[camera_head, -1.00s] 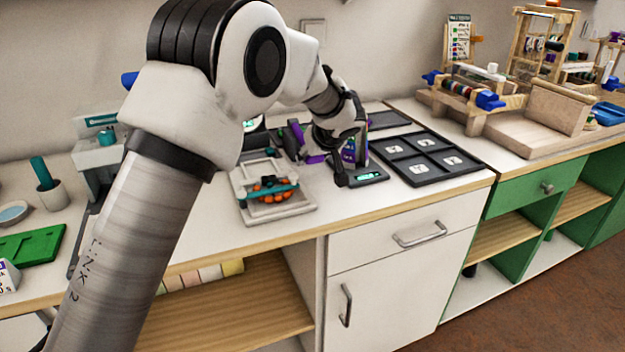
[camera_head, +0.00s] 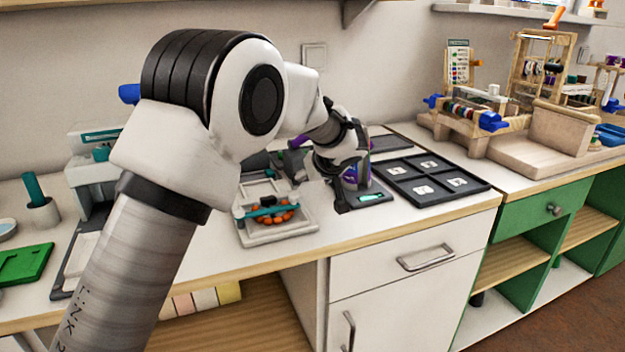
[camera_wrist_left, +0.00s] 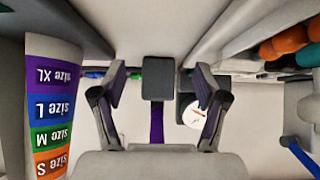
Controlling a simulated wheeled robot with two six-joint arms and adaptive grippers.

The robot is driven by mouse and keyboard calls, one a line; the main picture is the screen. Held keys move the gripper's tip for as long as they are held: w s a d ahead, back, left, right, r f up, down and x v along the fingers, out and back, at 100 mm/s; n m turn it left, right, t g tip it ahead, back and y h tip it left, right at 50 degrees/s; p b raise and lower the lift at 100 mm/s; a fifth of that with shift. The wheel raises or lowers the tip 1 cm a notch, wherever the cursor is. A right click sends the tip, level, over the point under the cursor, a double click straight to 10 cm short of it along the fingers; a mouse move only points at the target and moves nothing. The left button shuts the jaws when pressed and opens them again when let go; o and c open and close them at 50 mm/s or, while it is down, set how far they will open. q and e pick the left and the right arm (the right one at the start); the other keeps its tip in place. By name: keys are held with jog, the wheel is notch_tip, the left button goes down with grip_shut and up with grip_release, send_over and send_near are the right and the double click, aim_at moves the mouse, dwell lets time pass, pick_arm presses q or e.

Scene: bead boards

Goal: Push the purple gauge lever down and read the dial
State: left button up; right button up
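My left gripper (camera_head: 345,200) is over the bench among the gauge parts, its fingers blurred into the dark parts behind. In the left wrist view the left gripper (camera_wrist_left: 158,105) is open, fingers apart on either side. Between them shows a purple bar (camera_wrist_left: 157,125) with a dark grey block (camera_wrist_left: 159,78) at its end, seemingly the gauge lever; contact cannot be told. The round white dial (camera_wrist_left: 194,114) with a red needle is partly behind the right finger; its reading is too small to tell. My right gripper is not in view.
A size chart (camera_wrist_left: 54,110) with coloured bands stands close on the left in the wrist view. A grey tray of orange beads (camera_head: 270,232) is left of the gripper. A dark tray with white cards (camera_head: 408,193) lies to the right. The bench front edge is clear.

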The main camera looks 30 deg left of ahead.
pick_arm(q)
jog(key=v, duration=1.2)
